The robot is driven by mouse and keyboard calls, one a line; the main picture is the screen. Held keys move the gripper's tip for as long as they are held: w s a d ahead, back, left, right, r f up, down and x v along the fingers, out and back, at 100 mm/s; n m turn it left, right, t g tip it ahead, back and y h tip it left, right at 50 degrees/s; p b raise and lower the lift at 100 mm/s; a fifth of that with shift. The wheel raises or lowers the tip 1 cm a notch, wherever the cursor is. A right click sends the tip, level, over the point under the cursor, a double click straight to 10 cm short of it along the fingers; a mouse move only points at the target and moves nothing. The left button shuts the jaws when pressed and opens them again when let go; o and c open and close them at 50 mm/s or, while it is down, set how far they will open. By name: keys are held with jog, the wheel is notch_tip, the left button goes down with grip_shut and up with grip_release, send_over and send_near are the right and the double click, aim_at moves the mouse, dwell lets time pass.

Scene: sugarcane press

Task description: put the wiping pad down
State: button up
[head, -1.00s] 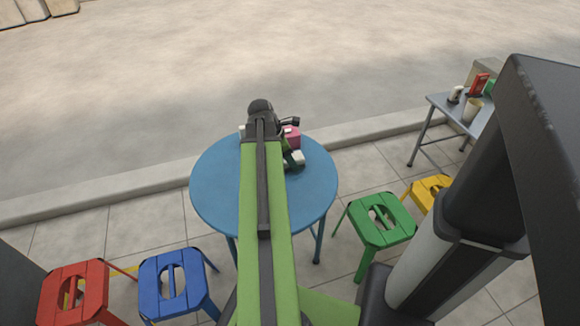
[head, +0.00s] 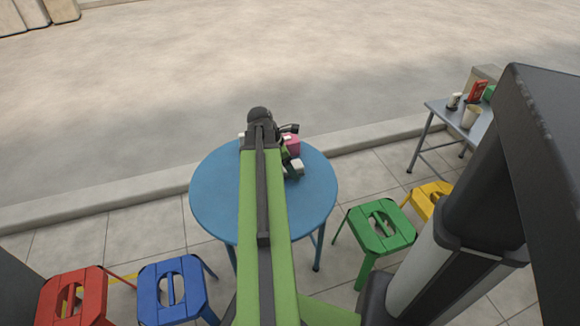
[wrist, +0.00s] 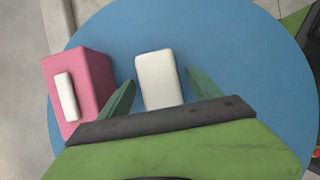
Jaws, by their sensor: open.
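The wiping pad is a white rounded block (wrist: 159,80) lying on the round blue table (wrist: 230,60) in the wrist view. My gripper (wrist: 160,78) is open, with one green finger on each side of the pad. Gaps show between the pad and both fingers. In the head view the pad (head: 297,167) shows on the blue table (head: 215,190), just right of my arm. My arm hides much of the gripper and the middle of the table there.
A pink box (wrist: 84,80) with a white patch stands left of the pad. Red (head: 75,295), blue (head: 172,287), green (head: 381,228) and yellow (head: 428,197) stools surround the table. A side table (head: 450,128) holding cups stands at right. The table's left side is clear.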

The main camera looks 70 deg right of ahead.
jog(key=p+v, duration=1)
jog(key=v, duration=0.1)
jog(key=shift+r, duration=0.3)
jog(key=shift+a, duration=0.1)
jog(key=w+a+f+m+t, duration=0.1)
jog(key=w+a+m+t, duration=0.25)
jog(key=w+a, duration=2)
jog(key=w+a+m+y, duration=0.1)
jog(key=w+a+m, duration=0.1)
jog(key=a, duration=1.3)
jog(key=w+a+m+y, duration=0.1)
jog(key=w+a, duration=0.4)
jog(key=a, duration=1)
jog(key=shift+w+a+f+m+y, duration=0.2)
jog(key=shift+a+f+m+y, duration=0.2)
jog(key=shift+m, duration=0.25)
